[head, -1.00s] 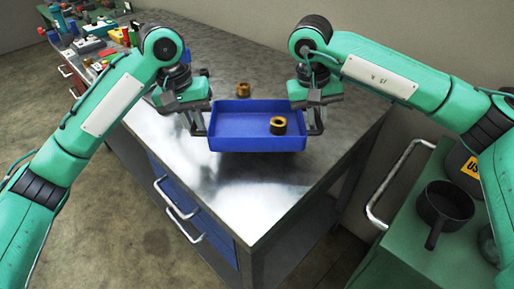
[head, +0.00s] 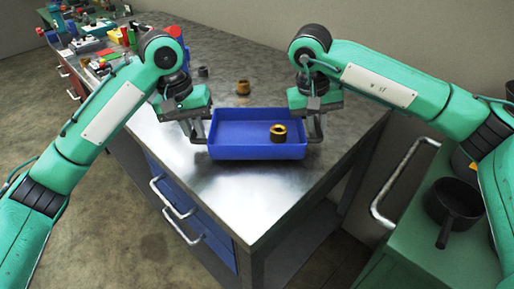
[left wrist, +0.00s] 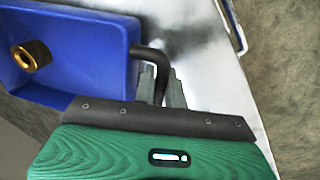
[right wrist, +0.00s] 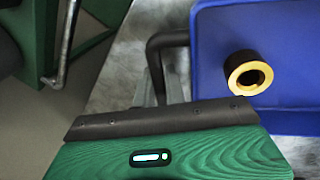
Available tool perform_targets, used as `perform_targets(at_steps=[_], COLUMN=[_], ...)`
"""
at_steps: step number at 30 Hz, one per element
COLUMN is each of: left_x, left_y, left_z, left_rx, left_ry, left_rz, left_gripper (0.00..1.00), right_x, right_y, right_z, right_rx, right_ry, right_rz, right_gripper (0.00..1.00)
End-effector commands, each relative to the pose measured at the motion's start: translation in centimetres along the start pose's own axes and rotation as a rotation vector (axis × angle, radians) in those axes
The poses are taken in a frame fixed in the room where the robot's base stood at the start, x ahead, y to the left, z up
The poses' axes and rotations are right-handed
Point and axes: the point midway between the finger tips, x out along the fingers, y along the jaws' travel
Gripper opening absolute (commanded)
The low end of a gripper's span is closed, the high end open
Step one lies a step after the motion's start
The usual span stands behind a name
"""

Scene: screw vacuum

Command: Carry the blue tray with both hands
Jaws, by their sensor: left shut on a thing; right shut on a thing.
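The blue tray (head: 255,153) is level over the metal table, with a dark shadow under its front; the size of any gap is hard to judge. A brass-coloured nut (head: 278,133) stands inside it, right of centre. My left gripper (head: 203,134) is shut on the dark handle at the tray's left side; the left wrist view shows this handle (left wrist: 150,57) between the fingers. My right gripper (head: 316,130) is shut on the right handle, which also shows in the right wrist view (right wrist: 165,38). The fingertips are partly hidden in the head view.
Another brass nut (head: 243,87) and a small grey part (head: 203,71) stand on the table (head: 240,205) behind the tray. Tools and coloured bins (head: 105,45) crowd the far left. A green cabinet (head: 405,255) with a dark pan (head: 455,200) stands at the right. The front tabletop is clear.

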Motion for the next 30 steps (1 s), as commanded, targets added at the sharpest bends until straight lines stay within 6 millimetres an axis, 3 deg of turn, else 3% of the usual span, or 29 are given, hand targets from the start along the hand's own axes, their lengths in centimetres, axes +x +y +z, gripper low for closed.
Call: perform_targets(at_steps=[8, 9, 12, 30], left_x=[1.4, 1.4, 1.3, 0.6], left_y=[-0.3, -0.4, -0.3, -0.1], left_z=[0.0, 0.0, 0.0, 0.0], left_rx=[-0.002, -0.002, -0.002, 0.001], left_ry=[0.001, 0.0, 0.0, 0.0], left_rz=[-0.001, -0.002, -0.002, 0.001], left_gripper=[0.0, 0.14, 0.34, 0.34], right_x=[1.4, 1.5, 1.3, 0.6], right_y=[-0.2, -0.2, -0.2, -0.2], right_z=[0.0, 0.0, 0.0, 0.0], right_rx=[0.002, 0.002, 0.002, -0.002], right_ry=[0.001, 0.0, 0.0, 0.0], right_rz=[0.001, 0.002, 0.001, -0.001], right_gripper=[0.0, 0.14, 0.34, 0.34])
